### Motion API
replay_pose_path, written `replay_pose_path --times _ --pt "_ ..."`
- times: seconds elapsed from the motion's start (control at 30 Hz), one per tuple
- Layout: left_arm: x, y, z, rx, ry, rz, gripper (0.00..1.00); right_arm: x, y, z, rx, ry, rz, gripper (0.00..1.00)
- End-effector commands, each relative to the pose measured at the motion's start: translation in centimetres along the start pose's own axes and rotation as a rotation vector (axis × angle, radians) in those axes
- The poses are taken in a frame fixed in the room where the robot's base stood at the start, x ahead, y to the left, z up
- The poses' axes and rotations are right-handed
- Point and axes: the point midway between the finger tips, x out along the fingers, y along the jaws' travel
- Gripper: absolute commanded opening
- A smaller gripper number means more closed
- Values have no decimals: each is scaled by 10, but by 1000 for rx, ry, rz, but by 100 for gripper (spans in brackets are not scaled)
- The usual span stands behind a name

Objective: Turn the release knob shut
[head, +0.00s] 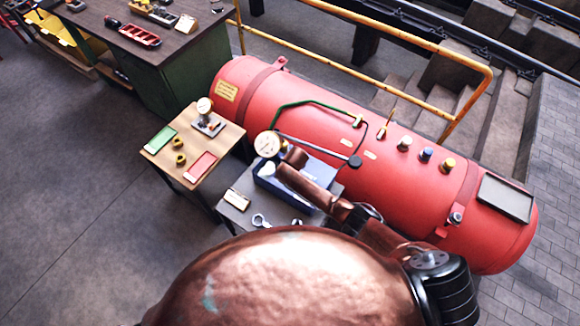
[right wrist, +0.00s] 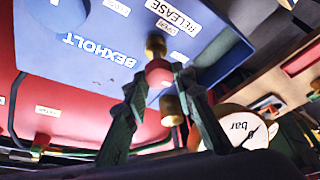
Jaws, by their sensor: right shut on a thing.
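The release knob (right wrist: 158,72) is a small red knob beside a brass fitting on the blue test pump box. In the right wrist view, my right gripper (right wrist: 160,80) has its two dark fingers closed on either side of the knob. A white label above it reads RELEASE, with smaller text I cannot read surely. In the head view, the blue pump box (head: 318,170) stands on a small grey stand, partly covered by my copper arm. The knob and right fingertips are hidden there. My left gripper is in neither view.
A white pressure gauge (head: 267,144) stands at the pump's left; a dial marked bar (right wrist: 240,130) shows close to the right finger. A large red boiler (head: 330,130) lies behind the pump. A wooden-topped table (head: 180,175) stands left. Open floor lies farther left.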

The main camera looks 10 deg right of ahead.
Motion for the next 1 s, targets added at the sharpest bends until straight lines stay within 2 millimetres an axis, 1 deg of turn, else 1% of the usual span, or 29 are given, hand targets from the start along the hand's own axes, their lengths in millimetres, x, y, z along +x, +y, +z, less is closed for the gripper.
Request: replay_pose_path --times 0.03,0.23,0.7,0.73,0.93,1.0 --pt "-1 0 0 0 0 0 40 1 -1 4 17 -7 5 0" --pt "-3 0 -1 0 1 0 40 2 -1 4 57 -7 21 0" --pt "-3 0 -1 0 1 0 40 2 -1 4 67 -7 26 0" --pt "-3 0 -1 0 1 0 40 2 -1 4 67 -7 26 26" --pt "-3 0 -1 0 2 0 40 1 -1 2 65 -4 26 40" --pt "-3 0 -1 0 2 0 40 1 0 2 65 -3 26 42"
